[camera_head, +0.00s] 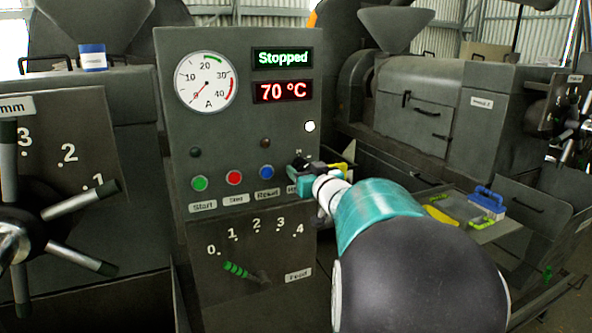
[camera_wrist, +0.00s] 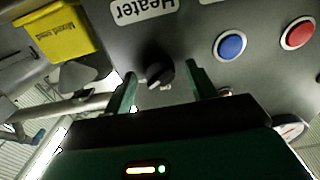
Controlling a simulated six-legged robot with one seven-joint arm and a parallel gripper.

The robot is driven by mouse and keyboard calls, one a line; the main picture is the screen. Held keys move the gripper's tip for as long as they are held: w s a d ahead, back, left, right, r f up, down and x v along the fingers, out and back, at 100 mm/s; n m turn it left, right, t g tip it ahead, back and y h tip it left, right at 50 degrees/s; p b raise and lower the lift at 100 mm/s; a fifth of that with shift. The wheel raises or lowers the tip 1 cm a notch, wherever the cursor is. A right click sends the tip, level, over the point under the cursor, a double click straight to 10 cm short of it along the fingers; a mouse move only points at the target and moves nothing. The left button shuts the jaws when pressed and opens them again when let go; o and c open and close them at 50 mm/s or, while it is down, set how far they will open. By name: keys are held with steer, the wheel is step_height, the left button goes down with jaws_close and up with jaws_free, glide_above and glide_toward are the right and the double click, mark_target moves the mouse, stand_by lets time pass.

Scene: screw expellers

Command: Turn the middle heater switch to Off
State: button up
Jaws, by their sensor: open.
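The middle panel (camera_head: 245,130) stands upright in the head view, with a green "Stopped" display (camera_head: 282,58) and a red "70 °C" display (camera_head: 283,91). Its heater switch (camera_wrist: 158,73) is a black rotary knob, seen in the wrist view below an upside-down "Heater" label (camera_wrist: 144,10). A small white marking beside the knob is too small to read surely. My gripper (camera_wrist: 162,82) is open, with one finger on each side of the knob and visible gaps to it. In the head view my gripper (camera_head: 308,170) is at the panel's right edge and hides the knob.
Green (camera_head: 199,184), red (camera_head: 234,177) and blue (camera_head: 266,172) buttons sit left of my gripper. A feed lever (camera_head: 245,272) is below. A yellow box (camera_wrist: 58,32) is near the knob in the wrist view. A spoked handwheel (camera_head: 35,225) stands at the left.

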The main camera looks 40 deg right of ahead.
steer(key=shift+w, duration=0.3)
steer(key=shift+d, duration=0.1)
steer(key=c, duration=1)
steer(key=shift+n, duration=0.3)
steer(key=n, duration=1.1)
steer(key=shift+n, duration=0.3)
